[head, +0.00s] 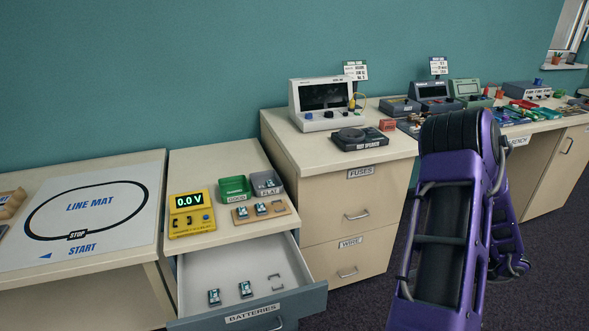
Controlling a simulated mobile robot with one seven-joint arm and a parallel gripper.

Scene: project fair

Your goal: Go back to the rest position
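My purple and black arm stands bent at the right of the head view, in front of the bench fronts. Part of it shows behind the near link, low at the right. I see no gripper fingers, so my gripper is hidden or out of the picture. Nothing in view is seen held by it.
An open drawer labelled BATTERIES (262,256) juts out, with two batteries inside. Above it stand a yellow tester (191,215) reading 0.0 V, a green GOOD bin (235,188), a grey PLAT bin (266,184) and a wooden battery holder (240,219). A line mat (100,200) lies left.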

